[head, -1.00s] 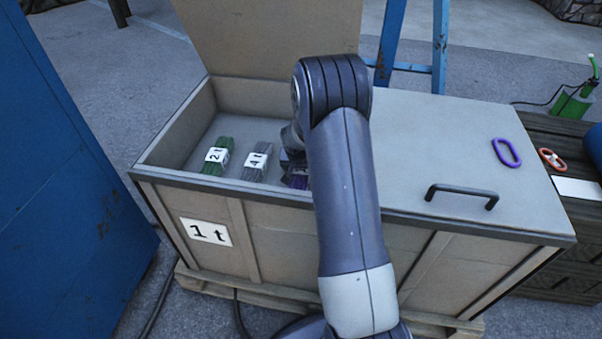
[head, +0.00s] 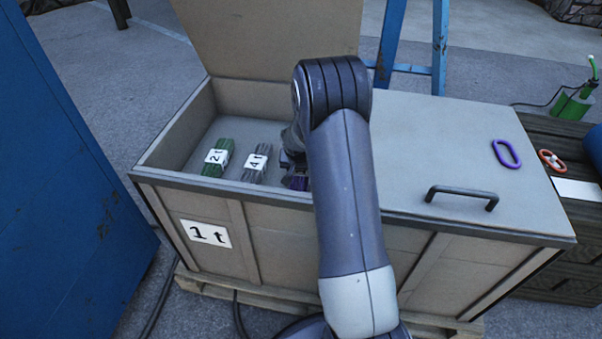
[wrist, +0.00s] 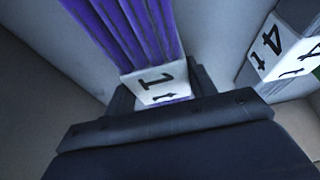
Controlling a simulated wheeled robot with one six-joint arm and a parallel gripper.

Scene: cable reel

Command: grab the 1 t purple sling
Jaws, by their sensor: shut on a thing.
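The purple sling (wrist: 122,30) with a white "1 t" label (wrist: 158,86) is in the wrist view, at the upper left of the middle. My gripper (wrist: 160,100) is shut on it, with a dark finger on each side of the label. In the head view a small patch of the purple sling (head: 299,183) shows inside the open compartment of the crate (head: 214,262), beside my arm. My arm hides most of the sling and the gripper there. Whether the sling touches the compartment floor cannot be told.
A grey "4 t" sling (head: 257,164) and a green "2 t" sling (head: 218,157) lie left of my gripper. The crate's walls surround them. A raised lid (head: 270,35) stands behind. On the closed right lid are a black handle (head: 461,192) and a purple ring (head: 506,153).

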